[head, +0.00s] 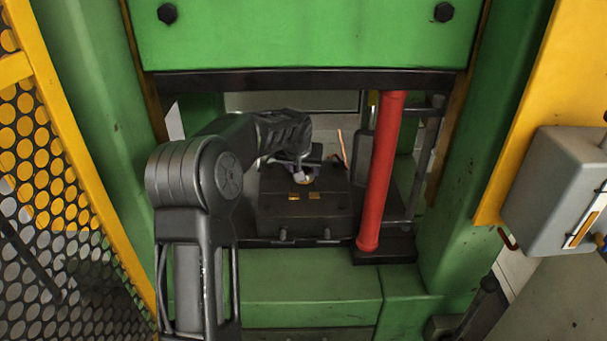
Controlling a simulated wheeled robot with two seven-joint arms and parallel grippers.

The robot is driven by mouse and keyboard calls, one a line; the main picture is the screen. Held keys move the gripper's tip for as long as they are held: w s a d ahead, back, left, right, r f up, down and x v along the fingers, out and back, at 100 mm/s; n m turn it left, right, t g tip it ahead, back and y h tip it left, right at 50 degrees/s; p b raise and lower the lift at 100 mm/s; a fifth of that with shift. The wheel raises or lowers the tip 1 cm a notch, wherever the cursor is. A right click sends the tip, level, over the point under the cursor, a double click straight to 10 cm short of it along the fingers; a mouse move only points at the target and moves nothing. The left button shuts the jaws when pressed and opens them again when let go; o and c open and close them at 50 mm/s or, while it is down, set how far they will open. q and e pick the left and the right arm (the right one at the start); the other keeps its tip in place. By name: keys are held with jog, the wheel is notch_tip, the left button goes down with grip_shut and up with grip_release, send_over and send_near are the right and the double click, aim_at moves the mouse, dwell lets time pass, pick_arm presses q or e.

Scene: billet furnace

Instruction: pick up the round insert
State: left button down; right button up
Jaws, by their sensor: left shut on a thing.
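My left arm reaches from the lower left into the opening of the green press. My left gripper (303,172) is over the dark die block (275,217) and is shut on the round insert (302,179). The insert is small and pale, and only a sliver of it shows below the fingers. I cannot tell whether it still touches the block. My right gripper is not in view.
A red post (381,175) stands upright just right of the block. The green press ram (305,35) hangs above the opening. Yellow mesh guarding (45,165) is at left, a grey control box (560,185) at right.

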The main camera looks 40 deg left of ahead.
pick_arm(q)
jog(key=s+d+b, duration=0.1)
jog(key=s+d, duration=0.3)
jog(key=s, duration=0.4)
jog(key=s+d+b, duration=0.1)
jog(key=s+d, duration=0.2)
jog(key=s, duration=0.4)
jog(key=shift+s+d, duration=0.35)
jog(key=shift+s, duration=0.05)
